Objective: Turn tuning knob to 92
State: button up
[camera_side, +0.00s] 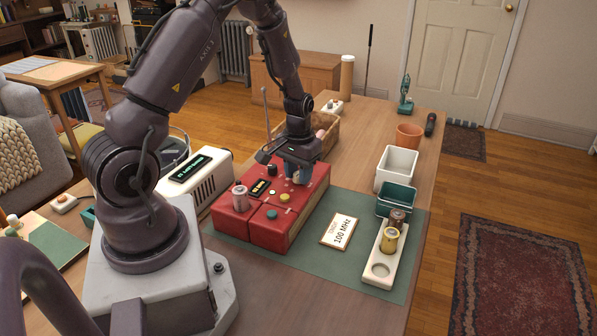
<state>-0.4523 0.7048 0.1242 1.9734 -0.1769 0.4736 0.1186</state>
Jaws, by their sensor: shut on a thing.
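A red radio (307,199) lies on a green mat (405,285) on the table. Its top face carries a small dark display (259,187) with amber digits too small to read, a black knob (272,169) and several small buttons. My gripper (297,177) points down at the far right part of the radio's top and is shut on the tuning knob, which the fingers mostly hide. A card (340,231) on the mat reads 100 MHz, with a smaller word above it.
A silver cylinder (240,198) stands on the radio's near left. A white holder (376,283) has two batteries and one empty round slot. White (397,167) and teal (396,199) bins stand right. A white device (199,182) with a display sits left, a wicker basket (331,133) behind.

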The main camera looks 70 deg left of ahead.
dwell(0.5)
jog(key=o, duration=0.9)
jog(key=shift+r, duration=0.1)
notch_tip(320, 180, up, 13)
jog(key=shift+f, duration=0.1)
jog(key=s+d+r+m+t, duration=0.2)
jog(key=s+d+r, duration=0.2)
jog(key=d+r, duration=0.1)
jog(key=s+d+r+m+t, duration=0.1)
jog(key=s+d+r, duration=0.3)
jog(key=d, duration=0.4)
jog(key=s+d+r+m+t, duration=0.2)
jog(key=s+d+r+m, duration=0.1)
jog(key=s+d+r, duration=0.1)
jog(key=shift+s+d+r+m+t, duration=0.1)
jog(key=shift+d+r+m+t, duration=0.1)
jog(key=shift+d+r, duration=0.35)
jog(key=shift+d+r+m+t, duration=0.1)
jog(key=shift+d+r+m, duration=0.15)
jog(key=shift+d, duration=0.55)
